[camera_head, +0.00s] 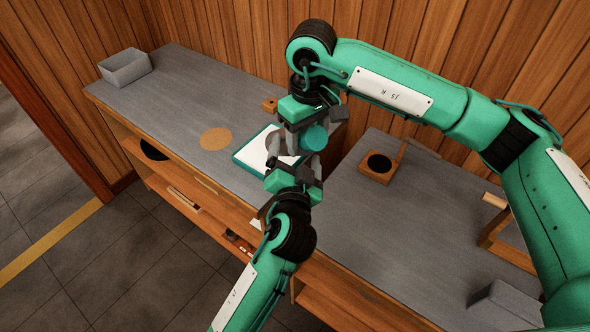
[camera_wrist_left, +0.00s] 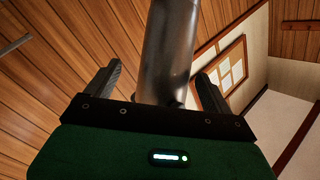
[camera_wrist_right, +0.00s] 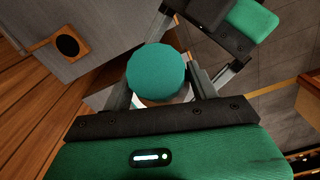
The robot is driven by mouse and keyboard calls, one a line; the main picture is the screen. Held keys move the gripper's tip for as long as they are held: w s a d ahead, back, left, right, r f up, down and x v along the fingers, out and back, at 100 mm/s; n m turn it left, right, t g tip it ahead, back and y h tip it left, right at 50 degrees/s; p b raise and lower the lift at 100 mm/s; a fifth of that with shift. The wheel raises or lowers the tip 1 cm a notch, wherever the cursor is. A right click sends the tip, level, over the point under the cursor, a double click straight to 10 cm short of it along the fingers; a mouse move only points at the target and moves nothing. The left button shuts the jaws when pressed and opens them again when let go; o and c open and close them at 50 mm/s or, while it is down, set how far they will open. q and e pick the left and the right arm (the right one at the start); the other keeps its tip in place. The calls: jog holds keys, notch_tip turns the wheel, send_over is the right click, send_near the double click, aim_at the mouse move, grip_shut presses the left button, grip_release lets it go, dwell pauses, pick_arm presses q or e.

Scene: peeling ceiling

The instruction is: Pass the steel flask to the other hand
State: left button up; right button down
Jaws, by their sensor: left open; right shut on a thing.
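The steel flask has a grey metal body and a teal cap (camera_head: 315,138). My right gripper (camera_head: 299,128) is shut on the flask and holds it above the counter. In the right wrist view the cap (camera_wrist_right: 157,72) faces the camera between the fingers, and most of the body is hidden behind it. My left gripper (camera_head: 296,164) is open, just in front of and below the right one. In the left wrist view the flask's steel body (camera_wrist_left: 168,50) stands between the spread fingers, with gaps on both sides. My grippers partly hide the flask in the head view.
Below the grippers lies a white board with a teal edge (camera_head: 247,155). A cork disc (camera_head: 215,139) and a grey bin (camera_head: 125,68) are to its left. A wooden block with a black round (camera_head: 368,174) sits on the right counter (camera_head: 400,235). A wooden wall stands behind.

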pick_arm(q)
jog(key=shift+w, duration=1.15)
jog(key=shift+c, duration=0.5)
jog(key=shift+d, duration=0.1)
jog(key=c, duration=1.1)
jog(key=shift+c, duration=0.9)
pick_arm(e)
jog(key=shift+c, duration=1.6)
grip_release()
jog(key=shift+a, duration=0.1)
pick_arm(q)
jog(key=shift+d, duration=0.1)
pick_arm(e)
jog(key=shift+r, duration=0.1)
